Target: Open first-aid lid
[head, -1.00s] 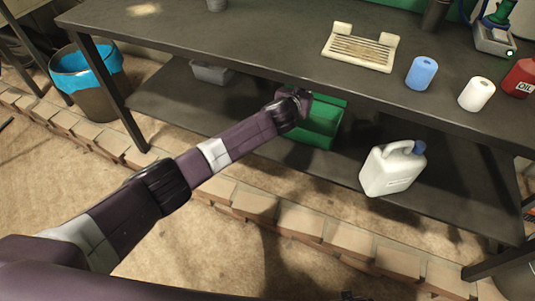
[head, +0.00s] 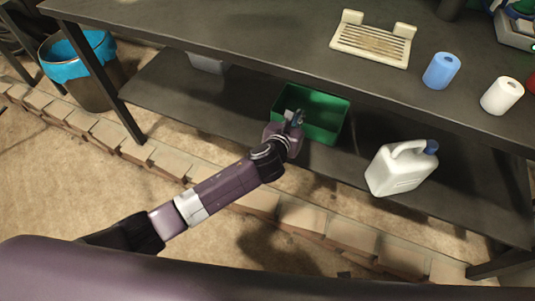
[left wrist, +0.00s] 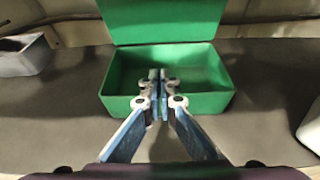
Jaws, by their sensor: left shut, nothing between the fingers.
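The green first-aid box (head: 325,128) stands on the lower shelf under the table. In the left wrist view its lid (left wrist: 165,20) stands raised at the back, and the open box (left wrist: 205,103) shows an empty-looking inside. My left gripper (head: 295,116) is at the box's front left in the head view. In the left wrist view the gripper (left wrist: 158,75) has its fingertips together in front of the box opening, with nothing between them. The fingers hide part of the front wall and inside. I cannot tell whether they touch the box. My right gripper is not in view.
A white jug (head: 400,170) with a blue cap stands right of the box on the lower shelf (head: 190,100). A grey bin (head: 208,63) is to its left. The tabletop (head: 240,35) overhangs the shelf. A brick edging (head: 300,218) runs along the floor in front.

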